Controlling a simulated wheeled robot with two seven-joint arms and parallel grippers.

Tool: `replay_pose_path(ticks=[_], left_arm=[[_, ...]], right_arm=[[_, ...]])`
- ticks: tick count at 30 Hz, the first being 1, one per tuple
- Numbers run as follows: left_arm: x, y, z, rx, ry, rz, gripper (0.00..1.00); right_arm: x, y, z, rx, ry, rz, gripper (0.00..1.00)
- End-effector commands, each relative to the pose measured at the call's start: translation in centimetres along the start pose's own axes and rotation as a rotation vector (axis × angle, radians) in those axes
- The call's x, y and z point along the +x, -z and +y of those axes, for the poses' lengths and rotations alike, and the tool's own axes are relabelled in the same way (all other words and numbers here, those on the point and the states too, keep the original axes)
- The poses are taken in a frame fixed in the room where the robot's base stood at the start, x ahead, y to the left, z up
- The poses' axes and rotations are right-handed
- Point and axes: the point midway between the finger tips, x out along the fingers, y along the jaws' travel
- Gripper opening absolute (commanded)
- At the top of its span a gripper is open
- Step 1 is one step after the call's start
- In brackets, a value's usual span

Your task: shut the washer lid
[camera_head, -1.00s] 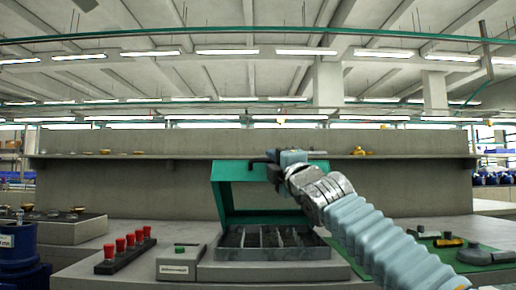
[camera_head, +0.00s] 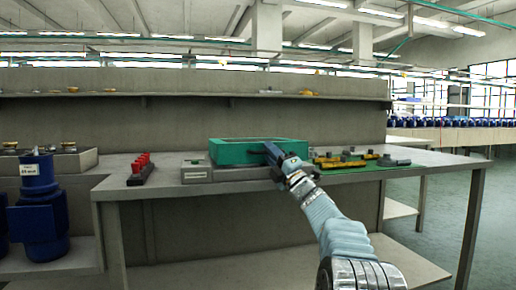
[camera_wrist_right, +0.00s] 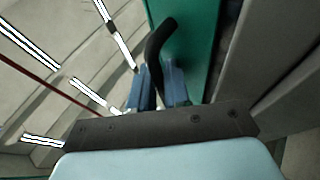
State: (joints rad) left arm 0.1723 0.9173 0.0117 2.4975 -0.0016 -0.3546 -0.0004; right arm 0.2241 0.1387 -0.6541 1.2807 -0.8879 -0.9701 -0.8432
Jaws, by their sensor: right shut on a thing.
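The green washer lid (camera_head: 228,153) is down over the grey washer base (camera_head: 238,174) on the bench and looks about level. I cannot tell whether a thin gap is left under its front edge. My right gripper (camera_head: 271,154) is at the lid's front right. In the right wrist view the gripper (camera_wrist_right: 158,88) is shut on the lid's black curved handle (camera_wrist_right: 157,42), with the green lid (camera_wrist_right: 196,40) just beside it. The washer's inside tray is hidden from this angle. My left gripper is not in view.
Red-topped pieces in a dark rack (camera_head: 141,172) and a grey labelled box (camera_head: 195,174) stand left of the washer. A green mat (camera_head: 350,168) with yellow and dark parts lies to the right. Blue pumps (camera_head: 38,205) stand at the far left.

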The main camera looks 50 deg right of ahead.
Motion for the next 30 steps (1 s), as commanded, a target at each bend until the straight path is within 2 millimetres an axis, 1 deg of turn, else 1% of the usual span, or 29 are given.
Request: replay_pose_path(ticks=[1,6,16,17,18,23,26,29,30], left_arm=[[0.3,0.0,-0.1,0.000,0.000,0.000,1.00],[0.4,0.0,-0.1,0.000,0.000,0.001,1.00],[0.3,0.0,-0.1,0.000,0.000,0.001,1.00],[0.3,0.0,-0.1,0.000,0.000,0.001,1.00],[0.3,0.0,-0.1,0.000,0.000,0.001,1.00],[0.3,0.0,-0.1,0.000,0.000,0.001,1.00],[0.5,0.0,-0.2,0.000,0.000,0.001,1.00],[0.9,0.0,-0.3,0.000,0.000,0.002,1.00],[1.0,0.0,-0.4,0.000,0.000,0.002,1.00]], right_arm=[[-0.9,-0.4,-2.4,0.004,0.053,-0.003,0.00],[-1.2,-0.9,-2.8,0.005,0.053,-0.001,0.00],[-1.1,-0.9,-2.7,0.003,0.051,0.000,0.00],[-1.1,-0.8,-2.7,0.003,0.051,0.000,0.22],[-1.1,-0.8,-2.7,0.003,0.051,0.001,0.23],[-1.2,-0.8,-2.7,0.003,0.051,0.001,0.23],[-2.1,-0.8,-2.6,0.002,0.049,0.001,0.23],[-3.9,-0.8,-2.4,0.005,0.044,0.000,0.23],[-4.9,-0.8,-2.3,0.005,0.042,0.000,0.23]])
